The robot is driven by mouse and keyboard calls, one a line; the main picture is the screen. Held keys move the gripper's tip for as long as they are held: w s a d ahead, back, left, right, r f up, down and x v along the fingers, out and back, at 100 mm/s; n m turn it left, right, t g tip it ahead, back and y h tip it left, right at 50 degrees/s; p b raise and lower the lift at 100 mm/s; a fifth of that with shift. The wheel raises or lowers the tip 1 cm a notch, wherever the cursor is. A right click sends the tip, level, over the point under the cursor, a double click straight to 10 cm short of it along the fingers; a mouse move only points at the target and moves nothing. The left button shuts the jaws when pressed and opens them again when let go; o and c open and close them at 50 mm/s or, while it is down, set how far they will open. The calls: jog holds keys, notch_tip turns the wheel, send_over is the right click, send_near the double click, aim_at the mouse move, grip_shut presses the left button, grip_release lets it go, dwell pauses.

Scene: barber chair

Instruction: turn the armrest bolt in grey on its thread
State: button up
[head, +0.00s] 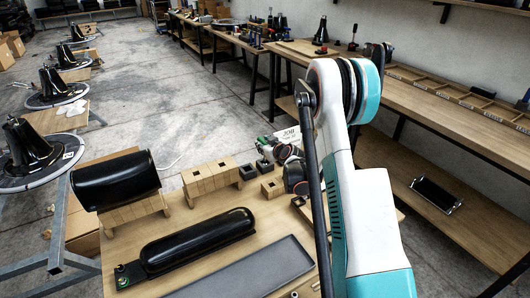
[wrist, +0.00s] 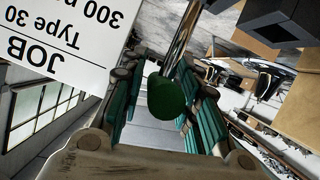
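My gripper (wrist: 160,100) is open, its two teal-padded fingers standing apart in the wrist view. A rounded green end (wrist: 168,98) on a shiny metal shaft (wrist: 183,45) shows in line with the gap and overlaps the right finger; I cannot tell whether it touches. In the head view my gripper (head: 283,160) is small and partly hidden by my arm. A long black armrest (head: 198,243) lies on the wooden table, with a green-topped fitting (head: 122,270) at its near left end. I cannot clearly pick out the grey bolt.
A white job card (head: 287,134) stands behind my gripper; it looms large in the wrist view (wrist: 55,40). Wooden blocks (head: 210,178), small dark-topped boxes (head: 249,172), a black cushion (head: 115,180) and a grey tray (head: 250,272) crowd the table. A bench (head: 430,105) runs along the right.

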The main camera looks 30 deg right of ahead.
grip_shut()
jog(key=shift+r, duration=0.15)
